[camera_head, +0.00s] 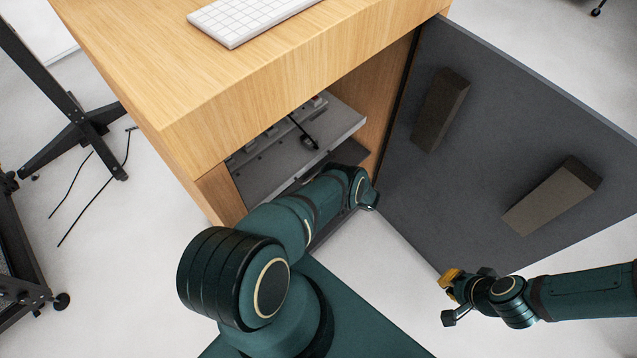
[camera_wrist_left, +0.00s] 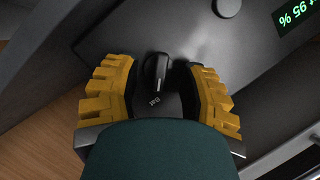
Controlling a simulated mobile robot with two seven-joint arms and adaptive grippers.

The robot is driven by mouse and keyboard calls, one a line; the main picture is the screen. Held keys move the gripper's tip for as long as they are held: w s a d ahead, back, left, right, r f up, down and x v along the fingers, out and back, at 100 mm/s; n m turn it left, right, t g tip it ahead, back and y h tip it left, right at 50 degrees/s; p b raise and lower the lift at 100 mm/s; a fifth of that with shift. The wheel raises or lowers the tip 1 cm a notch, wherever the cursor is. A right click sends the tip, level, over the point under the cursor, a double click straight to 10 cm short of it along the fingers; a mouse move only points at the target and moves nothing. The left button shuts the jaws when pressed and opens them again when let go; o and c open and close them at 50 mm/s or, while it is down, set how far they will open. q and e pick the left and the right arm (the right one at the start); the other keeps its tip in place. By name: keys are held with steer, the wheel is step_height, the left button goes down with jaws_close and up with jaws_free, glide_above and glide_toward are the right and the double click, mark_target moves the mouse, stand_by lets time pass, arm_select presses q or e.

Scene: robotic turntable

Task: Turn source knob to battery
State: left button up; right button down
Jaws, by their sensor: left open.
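The source knob (camera_wrist_left: 156,72) shows in the left wrist view as a dark, elongated handle on a grey panel (camera_wrist_left: 200,35), its long side running nearly up and down in the picture. The label "Bat" (camera_wrist_left: 153,101) is just below it. My left gripper (camera_wrist_left: 160,80) is open, with its yellow-padded fingers on both sides of the knob; contact cannot be told. In the head view, my left arm reaches into the cabinet and hides the knob and this gripper. My right gripper (camera_head: 448,298) is open and empty, low at the right.
The wooden cabinet (camera_head: 230,90) has its grey door (camera_head: 500,120) swung open to the right, with two dark blocks on it. A grey shelf (camera_head: 340,120) is inside. A keyboard (camera_head: 245,18) lies on top. A green display (camera_wrist_left: 297,20) is near the knob.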

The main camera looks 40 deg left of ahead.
arm_select(q)
steer(key=v, duration=1.2)
steer(key=shift+s, duration=0.1)
